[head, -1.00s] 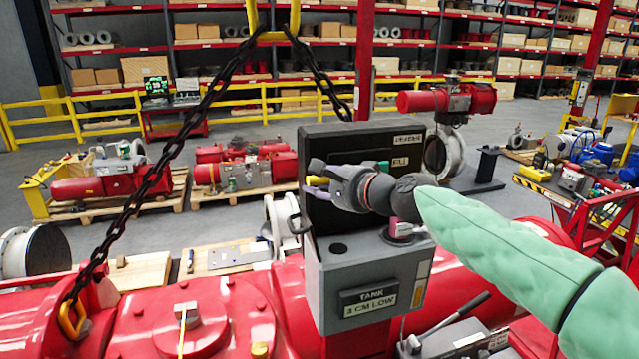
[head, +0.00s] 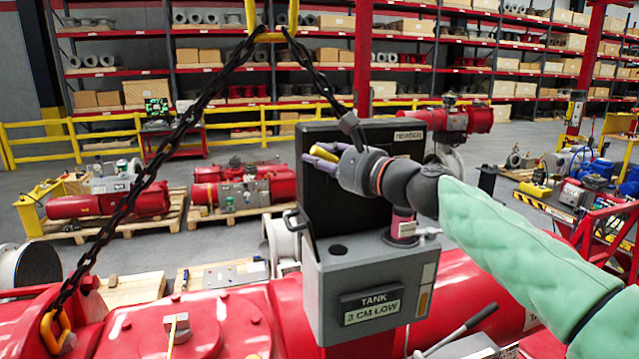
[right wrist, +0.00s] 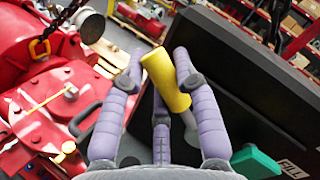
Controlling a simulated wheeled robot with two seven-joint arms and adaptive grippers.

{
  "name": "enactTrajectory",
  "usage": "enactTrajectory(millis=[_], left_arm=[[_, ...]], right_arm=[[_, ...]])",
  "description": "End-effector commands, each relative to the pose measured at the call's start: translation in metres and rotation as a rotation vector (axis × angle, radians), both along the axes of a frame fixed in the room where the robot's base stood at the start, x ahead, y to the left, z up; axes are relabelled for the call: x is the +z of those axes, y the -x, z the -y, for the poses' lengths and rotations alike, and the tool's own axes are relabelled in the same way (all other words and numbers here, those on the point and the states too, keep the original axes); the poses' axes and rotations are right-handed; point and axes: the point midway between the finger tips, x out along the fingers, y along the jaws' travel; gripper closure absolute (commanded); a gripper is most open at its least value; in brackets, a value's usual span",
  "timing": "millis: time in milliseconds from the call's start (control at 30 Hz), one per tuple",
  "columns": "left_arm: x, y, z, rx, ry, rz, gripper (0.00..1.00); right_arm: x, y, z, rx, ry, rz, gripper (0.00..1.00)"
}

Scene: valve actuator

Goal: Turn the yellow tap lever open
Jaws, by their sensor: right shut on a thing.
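My right gripper (head: 322,157), with purple fingers, is in front of the upper part of the black raised panel on the grey tank box. Its fingers are shut on a yellow cylinder (right wrist: 166,80) with a flared end, which also shows between the fingers in the head view (head: 323,157). That lever also shows in the right wrist view (right wrist: 47,104). My left gripper is not in view.
The grey tank box (head: 345,270) is labelled "TANK 3 CM LOW". A green piece (right wrist: 256,162) sits by the black panel (right wrist: 235,85). A dark chain (head: 165,165) hangs at the left, another near the gripper. Shelves and a yellow railing stand behind.

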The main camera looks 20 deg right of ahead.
Motion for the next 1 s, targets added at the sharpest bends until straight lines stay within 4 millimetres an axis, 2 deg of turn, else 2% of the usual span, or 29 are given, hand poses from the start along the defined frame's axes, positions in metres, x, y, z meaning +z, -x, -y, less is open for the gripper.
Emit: enactTrajectory(millis=[33, 500, 1000], left_arm=[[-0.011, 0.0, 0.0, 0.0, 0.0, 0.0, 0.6], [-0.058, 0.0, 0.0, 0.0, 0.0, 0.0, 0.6], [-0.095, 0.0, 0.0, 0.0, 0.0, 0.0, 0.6]], right_arm=[[-0.003, -0.001, 0.001, 0.002, -0.046, -0.003, 1.0], [0.02, -0.001, 0.022, 0.003, -0.492, -0.019, 1.0], [0.033, -0.002, 0.045, 0.002, -0.854, -0.032, 1.0]])
